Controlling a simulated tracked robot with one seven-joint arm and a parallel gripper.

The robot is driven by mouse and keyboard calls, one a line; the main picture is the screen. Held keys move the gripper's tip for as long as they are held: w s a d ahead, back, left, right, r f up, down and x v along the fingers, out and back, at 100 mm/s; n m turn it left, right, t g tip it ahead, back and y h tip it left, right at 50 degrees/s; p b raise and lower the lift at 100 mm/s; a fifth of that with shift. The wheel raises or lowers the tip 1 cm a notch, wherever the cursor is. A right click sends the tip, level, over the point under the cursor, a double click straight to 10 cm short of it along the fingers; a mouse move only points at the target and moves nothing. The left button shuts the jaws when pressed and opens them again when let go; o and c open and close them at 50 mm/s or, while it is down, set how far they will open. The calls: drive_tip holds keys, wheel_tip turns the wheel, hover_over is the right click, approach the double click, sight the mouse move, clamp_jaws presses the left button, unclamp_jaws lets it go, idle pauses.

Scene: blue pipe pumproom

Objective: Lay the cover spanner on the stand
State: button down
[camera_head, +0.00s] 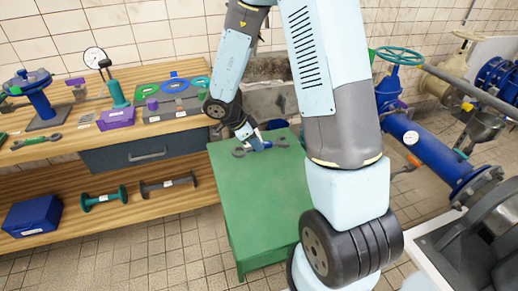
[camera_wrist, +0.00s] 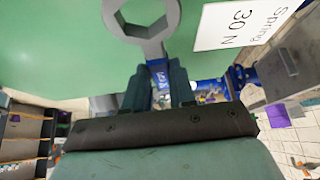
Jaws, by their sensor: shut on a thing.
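The grey cover spanner (camera_head: 239,152) is in my gripper (camera_head: 258,143), over the top of the green stand (camera_head: 262,210) near its far edge. One end sticks out left of the gripper and the other end right. In the wrist view my gripper (camera_wrist: 162,90) is shut on the spanner's handle, and a grey ring end (camera_wrist: 140,22) shows beyond the fingers. The green top (camera_wrist: 60,50) fills the background there. The spanner lies about level, at or just above the top; I cannot tell whether it touches.
Blue pipes (camera_head: 430,145) run at right. The stand's near top is clear.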

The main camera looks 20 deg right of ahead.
wheel_tip(320, 180, down, 3)
drive_tip(key=shift+w+f, duration=0.15)
drive_tip(key=shift+f, duration=0.05)
drive_tip(key=c, duration=0.9)
unclamp_jaws()
drive_tip(key=shift+c, duration=0.2)
drive_tip(key=shift+a+r, duration=0.1)
drive_tip(key=shift+a, duration=0.05)
